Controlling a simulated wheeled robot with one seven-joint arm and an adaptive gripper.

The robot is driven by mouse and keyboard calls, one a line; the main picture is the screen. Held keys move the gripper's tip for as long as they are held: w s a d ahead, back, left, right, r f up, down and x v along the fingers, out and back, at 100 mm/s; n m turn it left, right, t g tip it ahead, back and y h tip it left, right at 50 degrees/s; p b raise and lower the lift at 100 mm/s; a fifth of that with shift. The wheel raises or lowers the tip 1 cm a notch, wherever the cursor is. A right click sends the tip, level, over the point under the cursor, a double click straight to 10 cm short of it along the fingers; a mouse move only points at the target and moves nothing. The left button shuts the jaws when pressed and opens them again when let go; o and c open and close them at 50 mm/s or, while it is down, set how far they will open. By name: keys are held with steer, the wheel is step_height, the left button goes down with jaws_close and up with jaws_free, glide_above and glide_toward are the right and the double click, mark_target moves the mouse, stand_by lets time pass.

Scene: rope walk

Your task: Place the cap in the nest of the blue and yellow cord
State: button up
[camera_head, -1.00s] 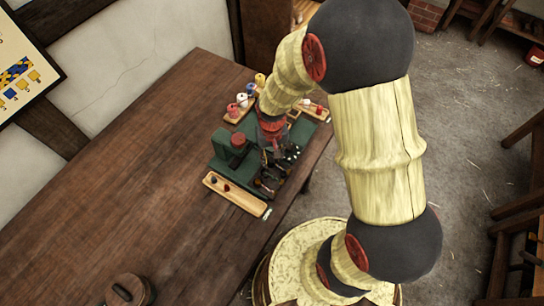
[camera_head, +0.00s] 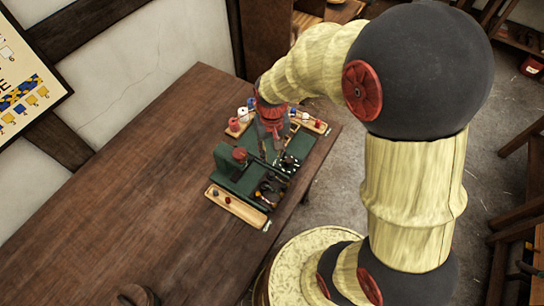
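My gripper (camera_head: 274,140) points down over the back part of a green rope-making machine (camera_head: 231,168) on the table. Its fingers are small and partly hidden by its own red wrist, so I cannot see whether they hold anything. Dark nests with small light parts (camera_head: 289,163) lie on the machine just in front of the gripper; I cannot tell which belongs to the blue and yellow cord. Small capped pieces, red and white, sit on a wooden tray (camera_head: 322,130) right of the gripper. I cannot make out which piece is the cap.
A wooden tray (camera_head: 250,217) with a grey and a red knob lies along the machine's front. Red, white and blue spools (camera_head: 234,125) stand behind left. A poster (camera_head: 22,85) with a blue and yellow pattern hangs left. The table's left part is mostly clear.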

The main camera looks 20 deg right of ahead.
steer(key=s+r+t, duration=0.2)
steer(key=s+r, duration=0.2)
steer(key=r, duration=0.3)
steer(key=s+r+n+t, duration=0.1)
steer(key=s+r, duration=0.4)
steer(key=r, duration=0.3)
steer(key=s+r+t, duration=0.2)
steer(key=s+r, duration=0.3)
steer(key=r, duration=0.3)
steer(key=shift+r+n+t, duration=0.2)
steer(key=shift+n+t, duration=0.1)
steer(key=shift+n, duration=0.1)
steer(key=shift+f+b, duration=0.65)
